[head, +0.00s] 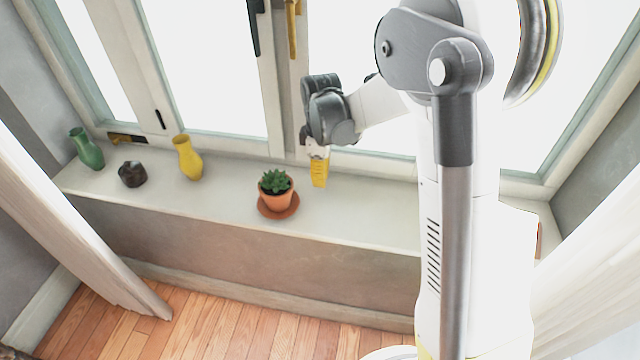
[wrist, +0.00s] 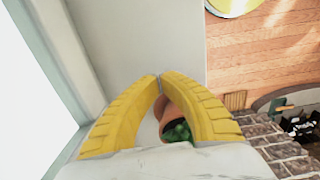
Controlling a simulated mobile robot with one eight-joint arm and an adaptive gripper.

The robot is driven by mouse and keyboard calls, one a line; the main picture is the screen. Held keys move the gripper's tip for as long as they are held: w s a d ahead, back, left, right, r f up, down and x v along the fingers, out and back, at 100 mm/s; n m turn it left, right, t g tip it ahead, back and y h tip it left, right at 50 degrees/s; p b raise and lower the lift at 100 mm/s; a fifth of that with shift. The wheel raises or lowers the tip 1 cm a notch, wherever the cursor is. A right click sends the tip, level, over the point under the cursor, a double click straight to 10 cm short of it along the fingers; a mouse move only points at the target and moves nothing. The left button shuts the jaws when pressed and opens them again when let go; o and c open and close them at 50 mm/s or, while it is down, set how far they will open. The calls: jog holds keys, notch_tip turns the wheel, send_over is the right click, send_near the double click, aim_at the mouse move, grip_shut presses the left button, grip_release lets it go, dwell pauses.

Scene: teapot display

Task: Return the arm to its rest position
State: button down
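My gripper (head: 319,184) has yellow fingers and hangs over the window sill, to the right of a potted succulent. In the wrist view, the two fingertips of my gripper (wrist: 160,76) meet, with nothing held between them. My arm reaches out in front of the window, bent at the elbow. The succulent's terracotta pot (head: 276,197) stands upright on a saucer (head: 279,213) on the sill, apart from the fingers. In the wrist view the green succulent (wrist: 178,131) shows behind the fingers, partly hidden by them.
The pale sill (head: 226,196) also bears a yellow vase (head: 188,160), a small dark pot-like object (head: 132,174) and a green vase (head: 87,149) to the left. Window handles (head: 292,28) stick out above. Curtains (head: 70,220) hang at both sides. The wooden floor (head: 215,330) is clear.

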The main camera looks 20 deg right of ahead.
jog(key=s+a+r+m+t, duration=0.2)
jog(key=s+r+m+t, duration=0.15)
jog(key=s+r, duration=0.6)
jog(key=s+r+m+t, duration=0.3)
jog(key=s+m, duration=0.5)
jog(key=s, duration=0.3)
jog(key=shift+a+r, duration=0.4)
jog(key=shift+r, duration=0.5)
jog(key=shift+t, duration=0.25)
